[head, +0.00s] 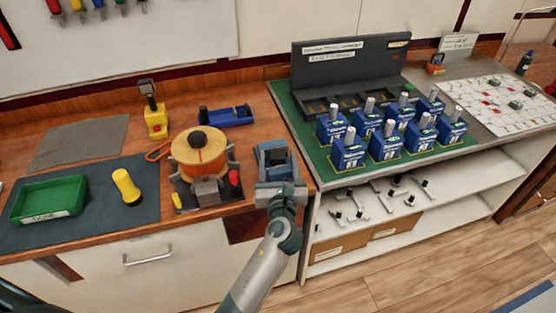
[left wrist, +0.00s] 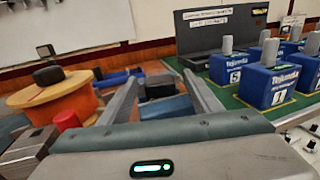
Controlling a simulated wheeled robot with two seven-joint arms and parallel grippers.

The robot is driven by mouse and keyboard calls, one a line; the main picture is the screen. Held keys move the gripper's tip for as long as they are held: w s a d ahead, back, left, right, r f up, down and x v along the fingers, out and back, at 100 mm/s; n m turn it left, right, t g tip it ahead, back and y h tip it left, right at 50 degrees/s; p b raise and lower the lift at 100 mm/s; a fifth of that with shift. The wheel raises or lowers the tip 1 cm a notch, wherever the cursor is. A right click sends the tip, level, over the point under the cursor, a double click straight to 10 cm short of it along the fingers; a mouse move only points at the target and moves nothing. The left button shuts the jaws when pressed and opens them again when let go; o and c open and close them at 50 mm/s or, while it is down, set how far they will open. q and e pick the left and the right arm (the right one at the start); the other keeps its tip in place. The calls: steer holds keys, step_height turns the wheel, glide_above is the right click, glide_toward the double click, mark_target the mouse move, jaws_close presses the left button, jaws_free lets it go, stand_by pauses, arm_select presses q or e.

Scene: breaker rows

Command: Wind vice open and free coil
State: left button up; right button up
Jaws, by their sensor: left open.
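An orange coil (head: 200,154) with a dark hub on top sits on a dark base on the wooden bench. It also shows at the left of the left wrist view (left wrist: 55,100). A grey block (head: 207,189) and a red knob (head: 234,177) are at its front. A blue and dark device (head: 273,155), possibly the vice, stands just right of the coil. My left gripper (head: 276,165) is open at the device's near side. In the left wrist view the device (left wrist: 165,107) appears between the spread fingers; contact cannot be told. My right gripper is out of view.
A blue holder (head: 228,116) and a yellow stand (head: 155,122) are behind the coil. A green tray (head: 47,214) and a yellow cylinder (head: 126,186) lie on the left mat. Several blue breakers (head: 349,156) stand on the right bench.

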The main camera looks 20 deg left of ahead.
arm_select(q)
steer(key=c, duration=1.3)
steer(key=shift+w+a+p, duration=0.3)
steer(key=shift+w, duration=0.05)
steer(key=o, duration=1.3)
steer(key=b+v, duration=0.4)
steer(key=v, duration=1.3)
steer(key=shift+s, duration=0.2)
